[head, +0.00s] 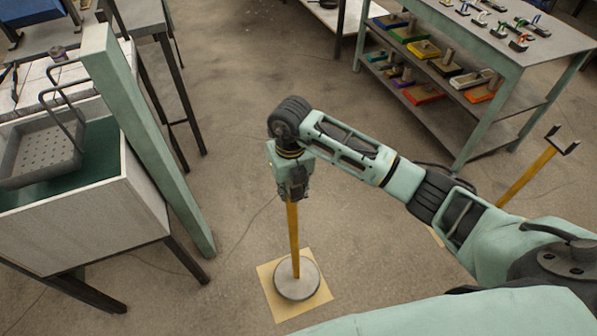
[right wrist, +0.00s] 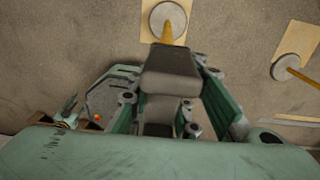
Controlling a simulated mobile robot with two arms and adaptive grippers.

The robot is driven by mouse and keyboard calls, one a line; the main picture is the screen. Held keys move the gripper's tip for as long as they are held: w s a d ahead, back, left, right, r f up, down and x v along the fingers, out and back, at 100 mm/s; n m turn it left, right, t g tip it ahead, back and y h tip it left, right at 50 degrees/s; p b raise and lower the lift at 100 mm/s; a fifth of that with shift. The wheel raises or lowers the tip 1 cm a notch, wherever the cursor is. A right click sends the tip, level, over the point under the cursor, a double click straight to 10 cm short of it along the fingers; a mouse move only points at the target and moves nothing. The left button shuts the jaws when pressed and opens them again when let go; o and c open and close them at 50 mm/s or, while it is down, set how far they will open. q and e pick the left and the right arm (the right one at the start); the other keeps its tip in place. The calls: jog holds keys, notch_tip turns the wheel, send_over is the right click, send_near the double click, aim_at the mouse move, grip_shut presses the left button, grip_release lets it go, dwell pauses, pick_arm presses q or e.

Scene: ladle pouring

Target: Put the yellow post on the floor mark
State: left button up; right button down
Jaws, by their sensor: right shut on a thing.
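The yellow post (head: 293,238) stands upright on a round grey base (head: 297,279). The base is over the tan square floor mark (head: 270,300), within its edges; I cannot tell for sure whether it touches the floor. My right gripper (head: 292,192) is shut on the upper part of the post and hides its top. In the right wrist view the base (right wrist: 168,20) and part of the mark (right wrist: 148,22) show beyond the gripper (right wrist: 166,66). My left gripper is not in view.
A second yellow post (head: 527,177) with a forked top stands at the right; its base (right wrist: 292,67) shows in the right wrist view. A shelf table (head: 520,42) with coloured trays is at the upper right. A bench (head: 90,225) with a basket (head: 42,150) stands left.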

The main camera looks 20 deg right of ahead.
aim_at(288, 200)
jog(key=shift+a, duration=0.3)
jog(key=shift+f+p, duration=0.3)
jog(key=shift+f, duration=1.65)
jog(key=c, duration=2)
grip_release()
jog(key=shift+s+d+f, duration=0.1)
jog(key=shift+s+f, duration=0.05)
jog(key=shift+f, duration=0.05)
jog(key=shift+c, duration=0.2)
jog(key=o, duration=0.6)
jog(key=shift+c, duration=0.2)
jog(key=shift+r, duration=0.15)
notch_tip(288, 200, up, 12)
jog(key=shift+d+f+b, duration=0.1)
jog(key=shift+d+b, duration=0.05)
jog(key=shift+b, duration=0.25)
